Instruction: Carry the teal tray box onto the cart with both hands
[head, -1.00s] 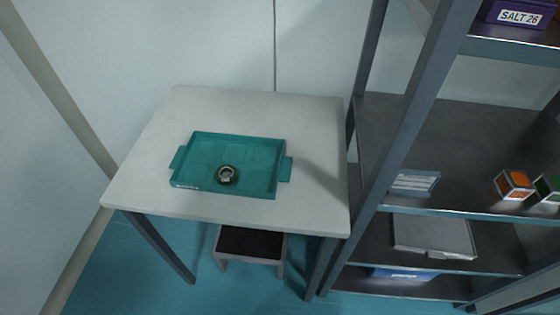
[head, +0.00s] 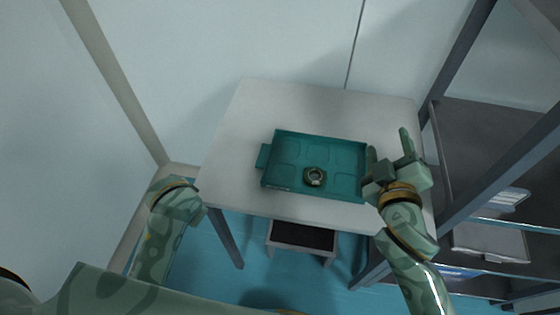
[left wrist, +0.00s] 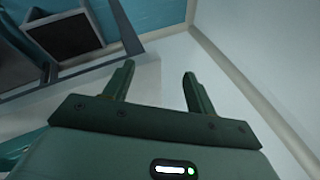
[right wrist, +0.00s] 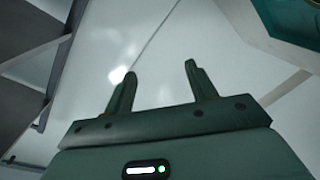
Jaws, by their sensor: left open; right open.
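The teal tray box (head: 345,185) lies flat on a pale table (head: 235,130), and its left handle shows in the head view. A small dark ring-shaped item (head: 315,176) sits inside it. My right gripper (head: 389,149) is open and empty by the tray's right side, hiding its right handle; I cannot tell if they touch. The right wrist view shows its open fingers (right wrist: 160,69) and a teal corner at upper right. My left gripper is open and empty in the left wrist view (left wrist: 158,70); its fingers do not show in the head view. I see no cart.
A dark shelf rack (head: 490,140) stands close to the table's right side. A low stool (head: 302,236) with a dark top is under the table's front. Walls rise behind and at left. The tabletop around the tray is otherwise clear.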

